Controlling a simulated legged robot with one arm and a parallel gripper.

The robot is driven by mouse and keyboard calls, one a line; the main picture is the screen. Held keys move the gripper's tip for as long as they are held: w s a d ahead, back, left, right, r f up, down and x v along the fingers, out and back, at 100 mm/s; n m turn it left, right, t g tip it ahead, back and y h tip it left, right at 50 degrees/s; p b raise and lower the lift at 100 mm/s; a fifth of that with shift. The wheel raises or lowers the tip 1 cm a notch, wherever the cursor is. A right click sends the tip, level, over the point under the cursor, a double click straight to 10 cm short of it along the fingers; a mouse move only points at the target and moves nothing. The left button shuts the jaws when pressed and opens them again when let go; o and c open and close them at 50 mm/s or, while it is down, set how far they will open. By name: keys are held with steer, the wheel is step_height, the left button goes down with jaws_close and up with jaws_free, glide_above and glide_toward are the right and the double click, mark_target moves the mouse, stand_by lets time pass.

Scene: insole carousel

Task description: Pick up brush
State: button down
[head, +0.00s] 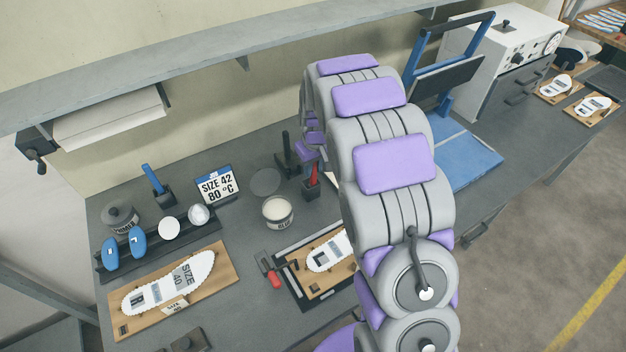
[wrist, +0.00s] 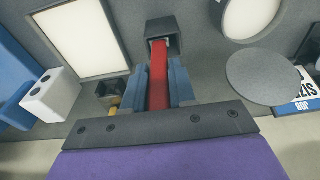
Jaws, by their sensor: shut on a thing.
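The red-handled brush (head: 313,175) stands in a small dark holder (head: 311,191) on the bench, partly hidden by my arm in the head view. In the wrist view the red handle (wrist: 158,82) runs from the dark holder (wrist: 161,37) back between my fingers. My gripper (wrist: 160,84) is shut on the handle, with a blue-grey finger on either side. The lower end of the brush is hidden. A second brush with a blue handle (head: 151,179) stands in another dark holder at the left.
An open glue pot (head: 277,212) and a grey round disc (head: 265,182) stand left of the red brush. A size sign (head: 217,185), a board with a white insole (head: 170,287) and a blue press (head: 462,155) are also on the bench. A shelf (head: 200,70) runs above.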

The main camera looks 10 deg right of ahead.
steer(key=shift+a+r, duration=0.1)
steer(key=shift+a, duration=0.6)
steer(key=r, duration=0.3)
steer(key=r+p, duration=0.1)
steer(key=r, duration=0.2)
steer(key=r+p, duration=0.1)
steer(key=r, duration=0.2)
steer(key=shift+d+r, duration=0.3)
steer(key=shift+a+r, duration=0.1)
steer(key=shift+d, duration=0.25)
steer(key=shift+a, duration=0.2)
steer(key=shift+d, duration=0.1)
stand_by(0.4)
